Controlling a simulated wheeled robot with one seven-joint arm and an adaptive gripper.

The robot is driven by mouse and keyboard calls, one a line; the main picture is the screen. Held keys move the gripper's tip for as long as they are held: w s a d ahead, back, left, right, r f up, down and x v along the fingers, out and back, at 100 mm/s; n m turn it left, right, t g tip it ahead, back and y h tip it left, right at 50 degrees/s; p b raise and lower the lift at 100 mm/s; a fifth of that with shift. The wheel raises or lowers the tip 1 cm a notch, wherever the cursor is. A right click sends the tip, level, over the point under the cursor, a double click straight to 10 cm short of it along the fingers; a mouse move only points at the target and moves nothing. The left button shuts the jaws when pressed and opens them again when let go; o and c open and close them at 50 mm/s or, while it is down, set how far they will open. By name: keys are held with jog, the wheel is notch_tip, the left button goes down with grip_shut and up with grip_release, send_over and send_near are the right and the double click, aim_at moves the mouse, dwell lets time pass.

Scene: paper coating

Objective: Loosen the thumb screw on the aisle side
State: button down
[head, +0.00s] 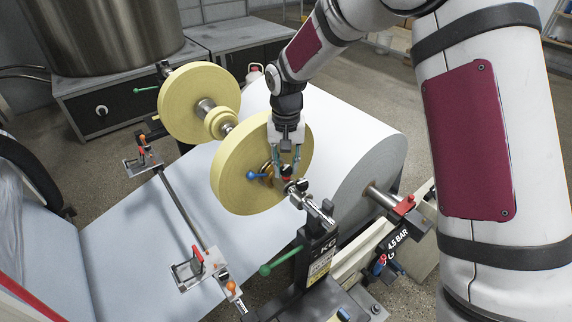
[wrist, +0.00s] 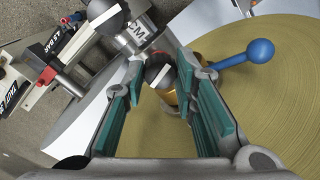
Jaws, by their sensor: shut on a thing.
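A dark round thumb screw (wrist: 159,74) with a white mark on its head sits between my gripper's fingertips (wrist: 163,68) in the wrist view. My gripper (head: 286,172) is shut on it, with teal pads on both sides, beside the yellow roll's hub in the head view. A second dark knob with a white mark (wrist: 104,14) stands apart from the fingers at the upper left of the wrist view. In the head view the fingers largely hide the held screw.
A blue ball lever (wrist: 259,51) sticks out close beside the right finger over the yellow disc (wrist: 285,110); the ball also shows in the head view (head: 252,175). The metal shaft (head: 320,210) and black stand (head: 318,245) are just right of the gripper. A large white paper roll (head: 345,125) lies behind.

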aim_at(286, 167)
jog(key=n+b, duration=0.1)
jog(key=n, duration=0.5)
jog(key=n+b, duration=0.1)
jog(key=n, duration=0.5)
jog(key=shift+n, duration=0.3)
dwell(0.4)
jog(key=c, duration=1.3)
grip_release()
notch_tip(286, 167, up, 12)
